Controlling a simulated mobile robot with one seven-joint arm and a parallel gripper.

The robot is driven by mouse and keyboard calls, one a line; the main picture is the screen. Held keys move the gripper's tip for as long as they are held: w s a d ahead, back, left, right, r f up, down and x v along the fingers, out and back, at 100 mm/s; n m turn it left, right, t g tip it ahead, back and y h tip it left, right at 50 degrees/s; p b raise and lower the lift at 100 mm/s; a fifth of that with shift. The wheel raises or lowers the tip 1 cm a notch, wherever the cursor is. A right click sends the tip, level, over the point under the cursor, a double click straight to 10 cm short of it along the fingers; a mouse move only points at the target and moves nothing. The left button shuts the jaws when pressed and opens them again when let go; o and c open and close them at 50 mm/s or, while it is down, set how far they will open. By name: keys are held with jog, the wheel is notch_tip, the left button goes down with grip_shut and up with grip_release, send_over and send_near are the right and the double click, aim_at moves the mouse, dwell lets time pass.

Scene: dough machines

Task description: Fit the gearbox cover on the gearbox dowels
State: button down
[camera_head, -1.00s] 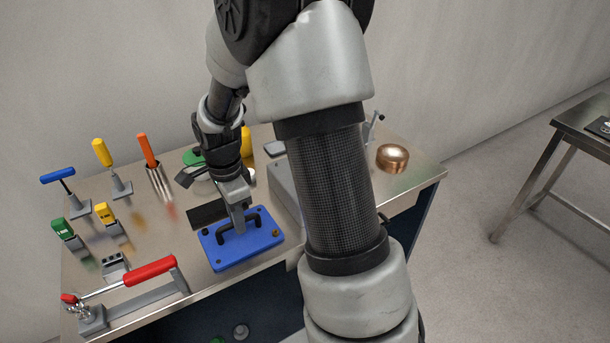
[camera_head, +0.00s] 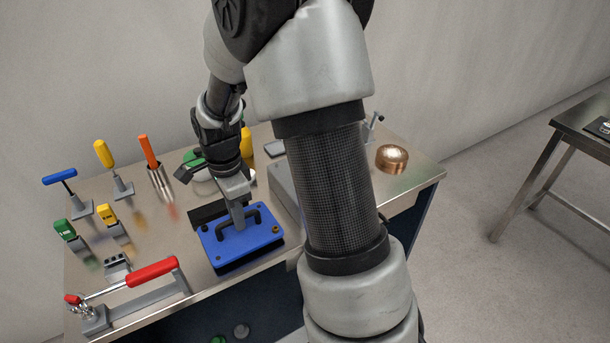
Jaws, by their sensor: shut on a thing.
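The gearbox cover is a blue plate (camera_head: 254,241) with a black handle, at the front middle of the steel table. My gripper (camera_head: 240,222) is shut on the black handle (camera_head: 258,216) from above. The plate looks roughly level, with a dark side below its front edge. A dark block, probably the gearbox (camera_head: 203,215), shows behind the plate's left back edge. Brass-coloured spots show at the plate's corners. The dowels are hidden, so I cannot tell whether the cover rests on them.
A red-handled toggle clamp (camera_head: 150,272) lies at the table's front left. Blue, yellow, orange and green handled tools (camera_head: 105,155) stand behind it. A copper round part (camera_head: 391,158) sits at the right. My own arm hides the table's middle right.

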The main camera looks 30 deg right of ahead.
jog(key=shift+r+p, duration=1.5)
jog(key=shift+r, duration=0.8)
